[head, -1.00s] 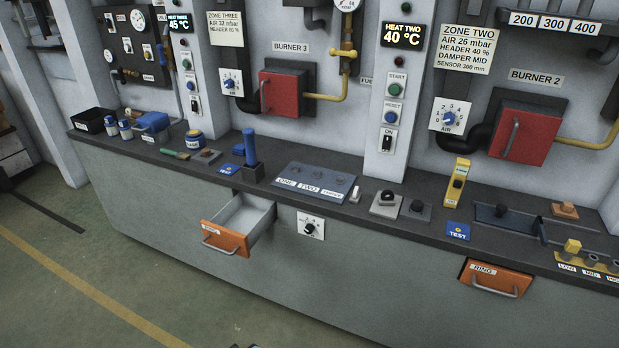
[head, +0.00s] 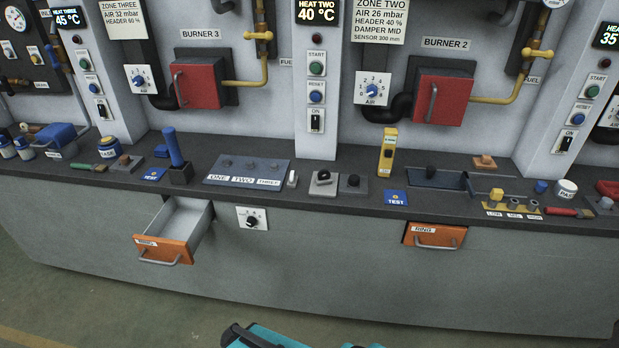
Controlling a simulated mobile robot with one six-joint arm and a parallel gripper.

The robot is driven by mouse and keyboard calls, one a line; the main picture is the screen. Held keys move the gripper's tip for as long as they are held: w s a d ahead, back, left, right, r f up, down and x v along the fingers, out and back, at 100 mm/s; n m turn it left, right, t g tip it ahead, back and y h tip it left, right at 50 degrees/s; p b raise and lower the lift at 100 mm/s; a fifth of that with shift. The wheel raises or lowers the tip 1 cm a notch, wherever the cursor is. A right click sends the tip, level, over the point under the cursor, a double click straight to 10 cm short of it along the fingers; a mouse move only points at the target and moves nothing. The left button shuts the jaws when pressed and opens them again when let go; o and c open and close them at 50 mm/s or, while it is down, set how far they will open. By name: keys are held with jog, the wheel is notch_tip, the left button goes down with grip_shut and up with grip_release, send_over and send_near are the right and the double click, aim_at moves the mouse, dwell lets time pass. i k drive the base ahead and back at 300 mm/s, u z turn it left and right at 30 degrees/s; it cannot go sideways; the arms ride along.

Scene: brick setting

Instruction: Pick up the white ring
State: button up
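I cannot make out a white ring in the head view. An orange-fronted drawer (head: 435,236) labelled RING is in the bench front at right of centre and looks nearly shut, so its inside is hidden. Another orange-fronted drawer (head: 163,250) at left is pulled open. The visible part of its grey inside is bare, and its front hides the near part of its floor.
The dark bench top (head: 330,200) holds a labelled ONE-TWO-THREE plate (head: 245,170), a blue upright handle (head: 173,148), a yellow upright block (head: 388,152) and a white pot (head: 566,189). A dial (head: 251,219) sits between the drawers. Floor before the bench is clear at left.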

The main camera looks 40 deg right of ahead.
aim_at(292, 183)
jog(key=z, duration=1.05)
jog(key=k, duration=0.95)
jog(key=i, duration=0.75)
jog(key=z, duration=0.05)
